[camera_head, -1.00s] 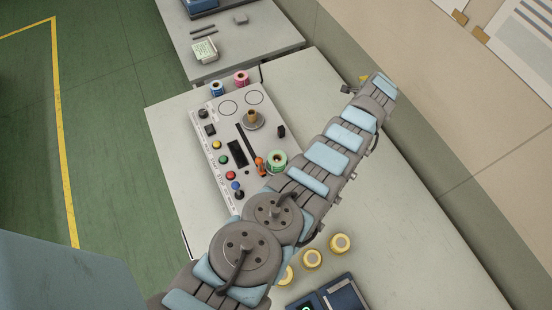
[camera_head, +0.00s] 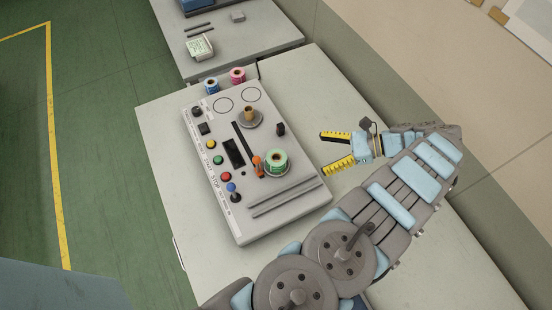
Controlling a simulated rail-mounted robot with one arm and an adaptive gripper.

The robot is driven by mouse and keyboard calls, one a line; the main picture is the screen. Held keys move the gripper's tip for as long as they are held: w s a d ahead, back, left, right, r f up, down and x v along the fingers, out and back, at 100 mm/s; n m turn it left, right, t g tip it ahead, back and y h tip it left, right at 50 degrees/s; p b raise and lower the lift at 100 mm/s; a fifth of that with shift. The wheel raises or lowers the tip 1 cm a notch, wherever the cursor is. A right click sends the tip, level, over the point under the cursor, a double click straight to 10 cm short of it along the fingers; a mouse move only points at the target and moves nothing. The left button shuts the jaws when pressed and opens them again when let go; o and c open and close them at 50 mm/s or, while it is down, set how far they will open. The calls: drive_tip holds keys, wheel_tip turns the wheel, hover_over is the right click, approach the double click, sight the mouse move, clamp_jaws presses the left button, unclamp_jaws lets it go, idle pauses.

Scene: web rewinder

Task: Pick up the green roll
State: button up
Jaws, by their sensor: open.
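The green roll (camera_head: 276,161) sits upright on the right side of the grey rewinder panel (camera_head: 225,208), beside a small orange part (camera_head: 257,162). My gripper (camera_head: 329,152) has two yellow-and-black fingers spread apart. It is open and empty, to the right of the green roll and apart from it, with the fingertips pointing left towards the roll. Nothing hides the green roll in this view.
A brown core on a round spindle (camera_head: 249,117) stands behind the green roll on the panel. A blue roll (camera_head: 211,85) and a pink roll (camera_head: 237,76) stand at the panel's far edge. Bare table (camera_head: 300,85) lies to the panel's right.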

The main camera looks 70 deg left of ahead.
sight(276, 160)
drive_tip(key=p+x, duration=0.2)
drive_tip(key=shift+p, duration=0.35)
drive_tip(key=p+x, duration=0.1)
drive_tip(key=x, duration=0.8)
drive_tip(key=shift+p+x, duration=0.55)
drive_tip(key=shift+x, duration=2.35)
drive_tip(key=shift+w+a, duration=0.15)
drive_tip(key=shift+a, duration=0.05)
drive_tip(key=c, duration=1.3)
drive_tip(key=shift+c, duration=0.2)
drive_tip(key=shift+r, duration=0.15)
